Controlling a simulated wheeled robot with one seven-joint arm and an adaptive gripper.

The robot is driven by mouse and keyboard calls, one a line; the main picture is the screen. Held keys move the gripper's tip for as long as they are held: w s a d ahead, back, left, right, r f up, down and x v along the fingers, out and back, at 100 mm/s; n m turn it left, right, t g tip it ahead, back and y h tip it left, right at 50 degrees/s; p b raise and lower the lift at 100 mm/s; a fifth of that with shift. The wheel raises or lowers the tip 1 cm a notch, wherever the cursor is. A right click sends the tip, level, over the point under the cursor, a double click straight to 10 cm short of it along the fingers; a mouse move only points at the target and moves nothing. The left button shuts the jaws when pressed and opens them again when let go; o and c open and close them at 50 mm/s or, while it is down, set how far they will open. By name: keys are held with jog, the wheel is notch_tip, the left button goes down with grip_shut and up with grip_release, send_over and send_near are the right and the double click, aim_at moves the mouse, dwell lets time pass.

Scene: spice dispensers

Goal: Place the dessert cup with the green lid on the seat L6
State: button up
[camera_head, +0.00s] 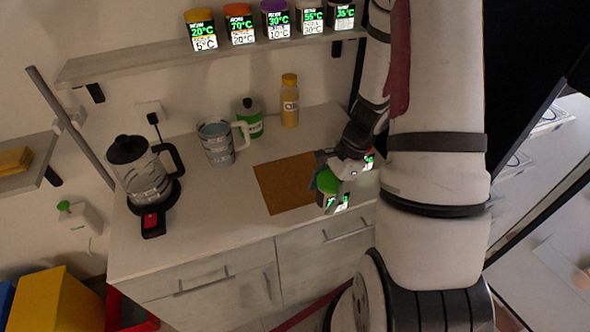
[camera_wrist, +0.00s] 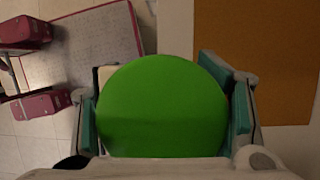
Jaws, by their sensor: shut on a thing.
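The dessert cup with the green lid (camera_head: 328,184) is in my gripper (camera_head: 326,178), over the front part of the counter, beside the right end of the brown board. Its lid (camera_wrist: 162,108) fills the middle of the wrist view, between the two teal finger pads of my gripper (camera_wrist: 163,95). The fingers are shut on the cup from both sides. Part of the cup is hidden by the fingers, and I cannot tell whether its base touches the counter. I cannot make out a seat marked L6 in either view.
A shelf (camera_head: 150,69) above holds several labelled jars. The brown board (camera_head: 284,184) is bare. My arm hides the counter's right side.

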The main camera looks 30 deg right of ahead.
send_over(286, 182)
jog(key=d, duration=0.2)
jog(key=shift+s+a+f+p, duration=0.1)
jog(key=shift+f+p, duration=0.1)
jog(key=shift+f, duration=0.2)
jog(key=shift+s+a+f+p, duration=0.1)
jog(key=shift+f+p, duration=0.1)
jog(key=shift+f, duration=0.15)
notch_tip(286, 182, down, 2)
jog(key=shift+f+p, duration=0.25)
jog(key=shift+p, duration=0.2)
jog(key=shift+w+f, duration=0.1)
jog(key=shift+f, duration=0.35)
jog(key=shift+f, duration=0.15)
jog(key=o, duration=1.4)
